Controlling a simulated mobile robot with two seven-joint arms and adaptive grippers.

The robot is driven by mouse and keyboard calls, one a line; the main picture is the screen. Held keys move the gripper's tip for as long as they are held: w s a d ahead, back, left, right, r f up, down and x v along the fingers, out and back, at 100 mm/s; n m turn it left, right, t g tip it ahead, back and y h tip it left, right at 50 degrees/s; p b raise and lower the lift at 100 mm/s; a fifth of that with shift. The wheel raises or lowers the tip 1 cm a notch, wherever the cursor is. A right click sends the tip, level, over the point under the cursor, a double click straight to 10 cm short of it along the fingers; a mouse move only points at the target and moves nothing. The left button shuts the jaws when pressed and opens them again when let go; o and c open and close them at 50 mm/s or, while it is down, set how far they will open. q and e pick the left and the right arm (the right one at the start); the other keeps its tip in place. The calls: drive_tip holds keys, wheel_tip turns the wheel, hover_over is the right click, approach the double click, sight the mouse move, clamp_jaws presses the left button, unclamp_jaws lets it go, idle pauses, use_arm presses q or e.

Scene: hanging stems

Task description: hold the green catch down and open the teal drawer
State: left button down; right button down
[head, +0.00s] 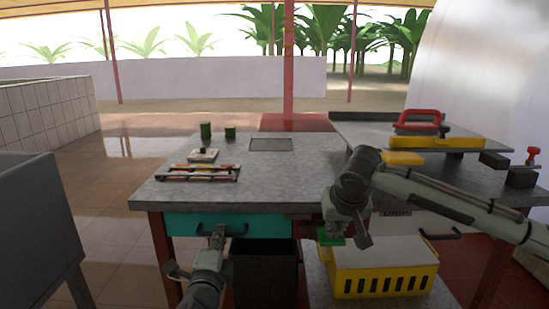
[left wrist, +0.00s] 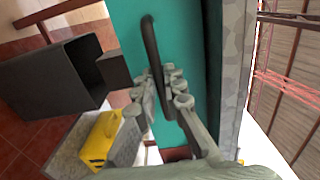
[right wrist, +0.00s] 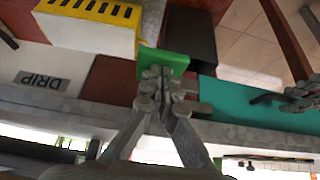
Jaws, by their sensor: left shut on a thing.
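The teal drawer (head: 182,226) sits under the left part of the grey table, its front looking flush with the table edge. It also shows in the left wrist view (left wrist: 128,22). My left gripper (head: 219,233) is shut on the drawer's dark bar handle (left wrist: 151,45), with its fingers on either side of the bar. The green catch (right wrist: 167,60) is right of the drawer in the head view (head: 331,240). My right gripper (right wrist: 167,84) has its fingers together at the catch and partly covers it. Whether it presses the catch down is hard to tell.
A yellow and white crate (head: 385,270) stands below the table near my right gripper. A dark bin (head: 265,275) is under the drawer. On the tabletop (head: 280,185) are green cylinders (head: 206,130), a rack of rods (head: 198,173) and a red-handled tool (head: 420,120).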

use_arm(q)
drive_tip(key=shift+s, duration=0.1)
use_arm(e)
drive_tip(key=shift+f, duration=0.1)
use_arm(q)
drive_tip(key=shift+s, duration=2.85)
drive_tip(key=c, duration=1.4)
unclamp_jaws()
drive_tip(key=shift+o, duration=0.2)
drive_tip(key=s+r, duration=0.3)
drive_tip(key=s, duration=0.3)
use_arm(e)
wheel_tip(320, 180, up, 9)
use_arm(q)
drive_tip(key=shift+s, duration=0.1)
